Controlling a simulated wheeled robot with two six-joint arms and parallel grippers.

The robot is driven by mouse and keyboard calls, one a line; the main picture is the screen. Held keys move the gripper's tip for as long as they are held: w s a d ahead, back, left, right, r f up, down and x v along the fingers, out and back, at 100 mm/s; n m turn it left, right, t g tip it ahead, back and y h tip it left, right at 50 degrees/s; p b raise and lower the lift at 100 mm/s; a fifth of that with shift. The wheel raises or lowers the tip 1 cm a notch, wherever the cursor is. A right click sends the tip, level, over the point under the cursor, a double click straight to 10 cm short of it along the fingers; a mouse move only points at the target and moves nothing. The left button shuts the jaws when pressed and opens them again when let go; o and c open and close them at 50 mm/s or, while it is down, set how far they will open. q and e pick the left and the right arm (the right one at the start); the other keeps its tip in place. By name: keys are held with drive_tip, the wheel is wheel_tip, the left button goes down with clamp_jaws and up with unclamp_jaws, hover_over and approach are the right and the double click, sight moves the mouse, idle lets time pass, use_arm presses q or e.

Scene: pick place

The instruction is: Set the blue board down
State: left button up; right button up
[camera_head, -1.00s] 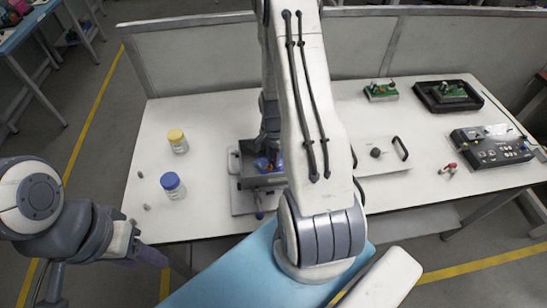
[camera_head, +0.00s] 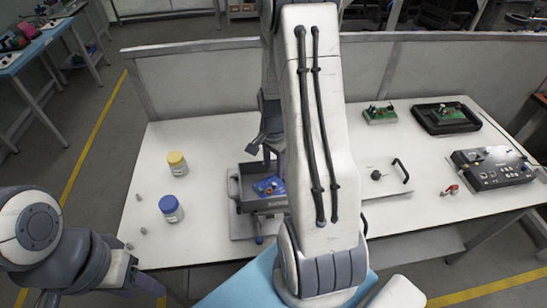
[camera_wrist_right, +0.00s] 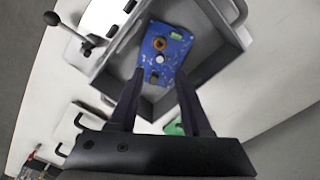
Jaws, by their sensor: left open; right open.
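The blue board (camera_head: 269,187) lies in a grey open bin (camera_head: 235,186) on the white table. In the right wrist view the board (camera_wrist_right: 160,62) lies on the bin's (camera_wrist_right: 204,71) floor, with an orange-brown round part and a green part on it. My right gripper (camera_head: 264,150) is open and empty above the bin, apart from the board. Its two dark fingers (camera_wrist_right: 158,75) stand spread in the wrist view, the board showing between and beyond them. My left gripper (camera_head: 148,284) is open and empty at the table's front left edge. My right arm hides part of the bin's right side.
A yellow-lidded jar (camera_head: 177,164) and a blue-lidded jar (camera_head: 171,208) stand left of the bin. A panel with a black handle (camera_head: 402,170), a control box (camera_head: 493,168), a green board (camera_head: 380,114) and a black tray (camera_head: 421,119) are at right. The table's left part is mostly clear.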

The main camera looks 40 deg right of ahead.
drive_tip(key=shift+r, duration=2.2)
drive_tip(key=s+a+r+n, duration=0.1)
drive_tip(key=a+r+n, duration=0.4)
drive_tip(key=a, duration=0.5)
drive_tip(key=s+a+r+n, duration=0.1)
drive_tip(key=a+r+n, duration=0.2)
drive_tip(key=a+n, duration=0.55)
drive_tip(key=s+a+r+n+y, duration=0.1)
drive_tip(key=s+a+r+n, duration=0.2)
drive_tip(key=s+a+n, duration=0.7)
drive_tip(key=s+a, duration=0.1)
drive_tip(key=s, duration=0.3)
drive_tip(key=shift+a+r+n, duration=0.25)
drive_tip(key=shift+a+n, duration=0.1)
drive_tip(key=shift+w, duration=0.1)
